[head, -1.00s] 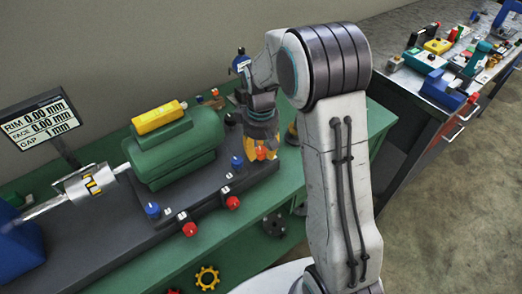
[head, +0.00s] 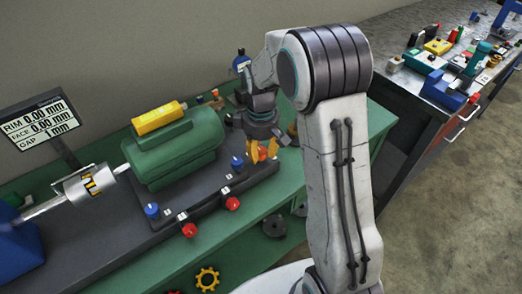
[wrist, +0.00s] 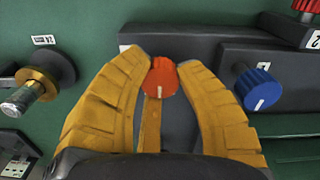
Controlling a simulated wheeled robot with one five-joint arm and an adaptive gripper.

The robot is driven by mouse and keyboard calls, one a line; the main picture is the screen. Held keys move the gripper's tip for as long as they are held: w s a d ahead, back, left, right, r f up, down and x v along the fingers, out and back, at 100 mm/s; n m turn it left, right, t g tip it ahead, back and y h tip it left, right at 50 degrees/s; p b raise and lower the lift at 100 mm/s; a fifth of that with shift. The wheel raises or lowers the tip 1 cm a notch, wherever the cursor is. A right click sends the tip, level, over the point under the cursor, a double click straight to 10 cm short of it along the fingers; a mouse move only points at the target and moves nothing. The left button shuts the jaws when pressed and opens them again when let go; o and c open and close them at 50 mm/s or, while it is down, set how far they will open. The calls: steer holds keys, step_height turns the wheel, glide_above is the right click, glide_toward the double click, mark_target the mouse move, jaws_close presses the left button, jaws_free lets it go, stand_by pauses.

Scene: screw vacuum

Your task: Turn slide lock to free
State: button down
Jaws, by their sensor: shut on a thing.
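My gripper (wrist: 160,72) has its two yellow fingers closed around an orange-red round knob (wrist: 161,80) with a white line mark, at the end of the dark base in the wrist view. The fingertips sit at the knob's two sides. In the head view the gripper (head: 262,152) points down at the right end of the base, and its fingers partly hide the knob. No readable label shows beside this knob, so I cannot tell its setting.
A blue knob (wrist: 258,90) stands right of the fingers, and a brass-collared post (wrist: 38,88) stands left. In the head view, a green motor (head: 178,150) sits on the dark base. A second bench (head: 440,90) stands at the right.

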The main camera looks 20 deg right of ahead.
mark_target(261, 150)
steer(key=shift+f, duration=0.1)
steer(key=c, duration=0.8)
jaws_free()
steer(key=shift+c, duration=0.2)
step_height(261, 150, up, 12)
stand_by(0.3)
